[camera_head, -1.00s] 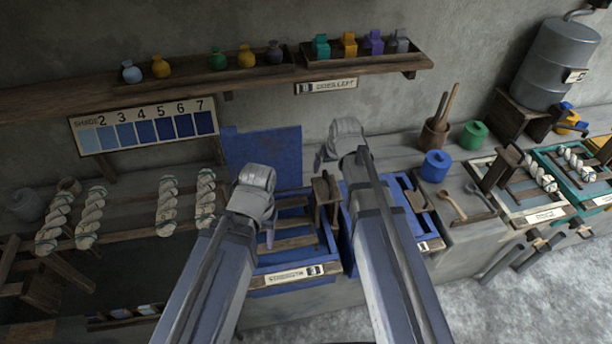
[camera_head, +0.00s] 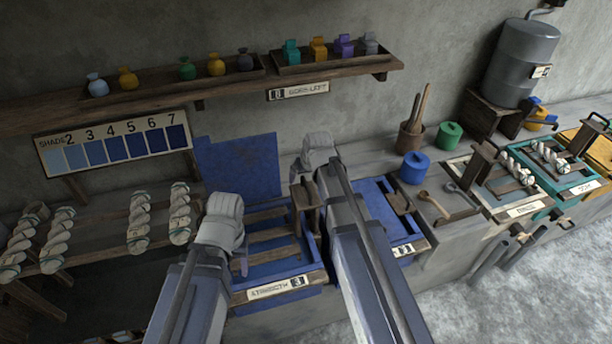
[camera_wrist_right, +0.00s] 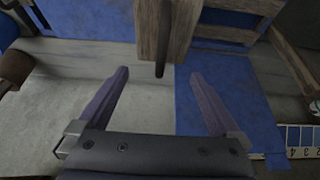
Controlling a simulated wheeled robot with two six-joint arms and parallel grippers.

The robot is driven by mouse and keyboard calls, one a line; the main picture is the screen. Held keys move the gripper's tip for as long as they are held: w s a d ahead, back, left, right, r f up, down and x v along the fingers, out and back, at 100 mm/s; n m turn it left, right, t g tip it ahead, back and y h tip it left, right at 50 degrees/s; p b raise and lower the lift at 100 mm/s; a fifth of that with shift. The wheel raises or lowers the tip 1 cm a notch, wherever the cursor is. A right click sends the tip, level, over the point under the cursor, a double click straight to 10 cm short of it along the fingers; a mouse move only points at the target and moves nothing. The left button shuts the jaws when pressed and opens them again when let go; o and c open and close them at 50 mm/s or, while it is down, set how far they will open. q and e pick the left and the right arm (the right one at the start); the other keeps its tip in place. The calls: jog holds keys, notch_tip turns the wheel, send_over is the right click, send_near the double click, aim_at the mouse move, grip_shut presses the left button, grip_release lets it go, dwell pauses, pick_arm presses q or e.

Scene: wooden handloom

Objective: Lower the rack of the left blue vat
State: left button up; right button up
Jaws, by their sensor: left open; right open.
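The left blue vat (camera_head: 318,277) stands in the middle of the bench, with its blue lid board (camera_head: 238,165) raised behind it. Its rack (camera_head: 272,235) of wooden slats shows inside the frame, with an upright wooden post (camera_head: 308,192) at the right side. My right gripper (camera_head: 298,166) is near the top of that post. In the right wrist view my right gripper (camera_wrist_right: 160,76) is open and empty, and a wooden post (camera_wrist_right: 153,30) with a dark rod (camera_wrist_right: 161,45) lies just ahead of its fingertips. My left gripper (camera_head: 243,262) is open at the vat's left side; its fingers are mostly hidden.
A second blue vat (camera_head: 372,210) stands to the right, partly behind my right arm. A blue jar (camera_head: 414,167) and a spoon (camera_head: 435,204) lie beyond it.

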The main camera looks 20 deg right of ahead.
aim_at(307, 185)
jog(key=shift+f+b, duration=1.55)
jog(key=shift+f, duration=0.5)
jog(key=shift+f, duration=0.2)
jog(key=shift+c, duration=0.2)
grip_shut()
notch_tip(307, 185, down, 18)
jog(key=b, duration=1.8)
jog(key=shift+f+b, duration=0.2)
jog(key=shift+b, duration=0.2)
jog(key=shift+s+r, duration=0.1)
